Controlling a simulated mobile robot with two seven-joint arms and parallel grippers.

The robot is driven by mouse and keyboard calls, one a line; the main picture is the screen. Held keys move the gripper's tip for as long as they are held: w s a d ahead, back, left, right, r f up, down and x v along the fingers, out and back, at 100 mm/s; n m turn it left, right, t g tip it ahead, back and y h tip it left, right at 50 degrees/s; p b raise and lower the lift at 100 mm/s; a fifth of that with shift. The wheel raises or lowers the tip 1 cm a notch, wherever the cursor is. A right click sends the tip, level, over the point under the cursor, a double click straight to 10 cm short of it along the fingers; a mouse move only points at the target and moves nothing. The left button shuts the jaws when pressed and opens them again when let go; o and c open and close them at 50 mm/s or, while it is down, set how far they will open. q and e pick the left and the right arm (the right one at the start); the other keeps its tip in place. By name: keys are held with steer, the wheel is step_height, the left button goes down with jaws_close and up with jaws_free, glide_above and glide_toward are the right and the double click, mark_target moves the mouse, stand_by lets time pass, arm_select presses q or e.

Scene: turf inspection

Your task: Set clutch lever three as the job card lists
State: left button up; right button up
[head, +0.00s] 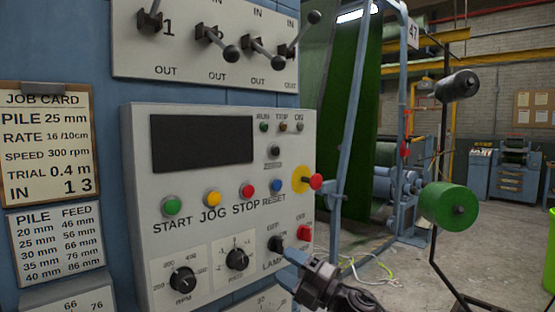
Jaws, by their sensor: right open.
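A row of clutch levers sits on the white plate (190,68) at the top, marked IN above and OUT below. Lever one (150,20) points up. The second lever (215,40) points down and right. The third lever (262,52) also points down and right, with its knob toward OUT; its number is hidden. The fourth lever (300,34) points up and right, toward IN. The job card (48,140) at left reads IN 1 3. My right gripper (308,274) is open at the bottom, near the lamp switch, well below the levers. My left gripper is out of view.
A control panel (190,250) with buttons, dials and a dark screen stands below the levers. A red emergency knob (315,181) sticks out at its right. Below the job card is a pile and feed chart (60,245). A green spool (449,206) stands at right.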

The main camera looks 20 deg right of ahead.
step_height(320, 180, up, 25)
steer(key=w+n+g+y+b, duration=0.1)
steer(key=w+n+g, duration=0.35)
steer(key=n, duration=1.05)
steer(key=n+t+h+p, duration=0.2)
steer(key=n+t+h, duration=0.1)
steer(key=h, duration=0.2)
glide_toward(285, 62)
steer(key=shift+g, duration=0.25)
steer(key=x, duration=1)
steer(key=shift+w+a+r, duration=0.15)
steer(key=shift+w, duration=0.2)
steer(key=shift+w+a, duration=0.35)
steer(key=shift+w, duration=0.15)
jaws_close()
